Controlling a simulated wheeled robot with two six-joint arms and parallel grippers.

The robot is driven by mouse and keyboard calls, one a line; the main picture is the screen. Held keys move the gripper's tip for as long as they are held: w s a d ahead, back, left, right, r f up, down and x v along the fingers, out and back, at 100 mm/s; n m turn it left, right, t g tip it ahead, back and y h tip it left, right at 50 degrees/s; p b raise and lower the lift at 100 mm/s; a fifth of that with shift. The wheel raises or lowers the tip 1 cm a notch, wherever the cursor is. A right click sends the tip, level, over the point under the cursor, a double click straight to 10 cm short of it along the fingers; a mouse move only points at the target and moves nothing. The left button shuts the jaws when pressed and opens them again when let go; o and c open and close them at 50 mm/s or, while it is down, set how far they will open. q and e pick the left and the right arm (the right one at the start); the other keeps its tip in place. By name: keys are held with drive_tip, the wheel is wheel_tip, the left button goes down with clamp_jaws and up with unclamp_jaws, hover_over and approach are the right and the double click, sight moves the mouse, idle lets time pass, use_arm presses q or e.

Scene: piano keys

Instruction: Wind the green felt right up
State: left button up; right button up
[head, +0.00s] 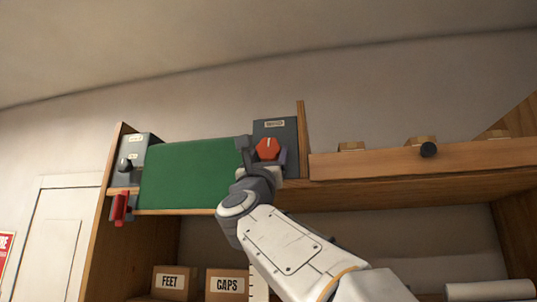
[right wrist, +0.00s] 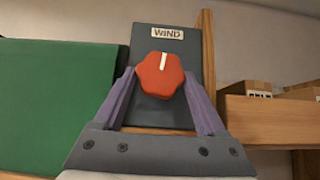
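The right unit is a dark panel (right wrist: 165,110) labelled WIND, with a red lobed knob (right wrist: 160,73) whose white mark points up. My right gripper (head: 265,160) is at the red knob (head: 267,148), one purple finger on each side of it. The fingers look very close to the knob's edges; I cannot tell whether they press on it. My left gripper is not in view.
A red handle (head: 121,208) and a dark knob (head: 126,164) sit at the left unit (head: 140,148). A wooden drawer-like board with a black knob (head: 428,150) and small boxes is at the right. Boxes labelled FEET (head: 170,282) and CAPS (head: 227,284) stand below.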

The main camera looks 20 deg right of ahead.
drive_tip(key=shift+s+d+f+n+t+y+b, duration=0.15)
drive_tip(key=shift+n+t+y+b, duration=0.3)
drive_tip(key=shift+n, duration=0.35)
drive_tip(key=shift+n+t+y, duration=0.45)
drive_tip(key=shift+n+y, duration=0.55)
drive_tip(key=shift+y, duration=0.15)
drive_tip(key=o, duration=1.3)
drive_tip(key=b+v, duration=0.8)
drive_tip(key=v, duration=0.2)
drive_tip(key=shift+s, duration=0.1)
